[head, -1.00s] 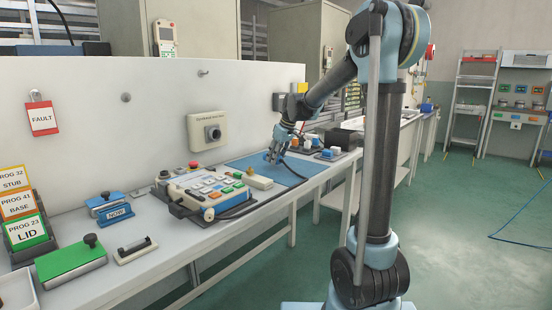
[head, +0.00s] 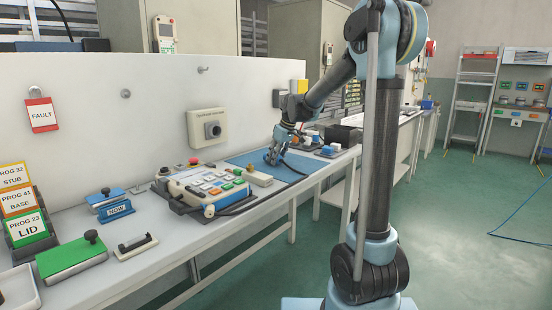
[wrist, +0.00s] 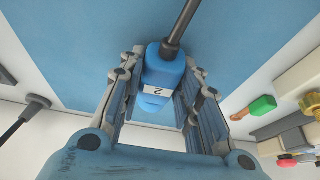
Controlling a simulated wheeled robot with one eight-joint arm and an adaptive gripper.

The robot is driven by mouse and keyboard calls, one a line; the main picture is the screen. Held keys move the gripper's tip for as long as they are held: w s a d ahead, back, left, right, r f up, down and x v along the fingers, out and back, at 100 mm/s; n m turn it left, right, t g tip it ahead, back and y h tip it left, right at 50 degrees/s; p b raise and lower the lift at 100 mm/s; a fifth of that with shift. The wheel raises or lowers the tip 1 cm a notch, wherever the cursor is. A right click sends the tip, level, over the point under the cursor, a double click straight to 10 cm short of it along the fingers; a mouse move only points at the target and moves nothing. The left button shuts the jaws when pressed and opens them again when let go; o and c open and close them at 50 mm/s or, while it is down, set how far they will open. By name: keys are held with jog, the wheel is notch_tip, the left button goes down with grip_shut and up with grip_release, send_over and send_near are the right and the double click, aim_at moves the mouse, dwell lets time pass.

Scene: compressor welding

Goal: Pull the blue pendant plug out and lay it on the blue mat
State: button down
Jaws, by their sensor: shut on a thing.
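The blue plug (wrist: 163,75) has a white label marked 2, and a dark cable runs from its end. My gripper (wrist: 163,62) is shut on it, one finger on each side. The blue mat (wrist: 80,45) spreads beneath the plug in the wrist view. In the head view my gripper (head: 270,160) is low over the blue mat (head: 291,172), and the plug is too small to make out clearly there. I cannot tell whether the plug touches the mat.
A button pendant (head: 205,187) lies left of the mat, with a cream block (head: 259,178) between them. Small blue and white parts (head: 327,151) stand beyond the mat. A grey connector with a cable (wrist: 36,104) shows in the wrist view. A white wall panel (head: 90,120) rises behind.

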jog(key=shift+f, duration=0.15)
jog(key=c, duration=1.1)
grip_release()
jog(key=v, duration=1.1)
jog(key=shift+s+d+r, duration=0.1)
jog(key=shift+d+r, duration=0.05)
jog(key=shift+r, duration=0.25)
jog(key=s+d+f+m+h, duration=0.1)
jog(key=s+d+f+m, duration=0.2)
jog(key=s, duration=0.4)
jog(key=s+d+f, duration=0.3)
jog(key=s+d, duration=0.2)
jog(key=s, duration=0.1)
jog(key=s+d+f+m+h, duration=0.1)
jog(key=s+d+f+m, duration=0.2)
jog(key=s, duration=0.4)
jog(key=s+d+f+m, duration=0.1)
jog(key=s+d+f, duration=0.1)
jog(key=s+f, duration=0.3)
jog(key=s+d+f+m+h, duration=0.1)
jog(key=s+d+f, duration=0.2)
jog(key=s, duration=0.3)
jog(key=s+d+f+m, duration=0.2)
jog(key=s+d+f, duration=0.1)
jog(key=s+f, duration=0.3)
jog(key=shift+d+f+g+h, duration=0.2)
jog(key=shift+f+g+h, duration=0.1)
jog(key=shift+f, duration=0.05)
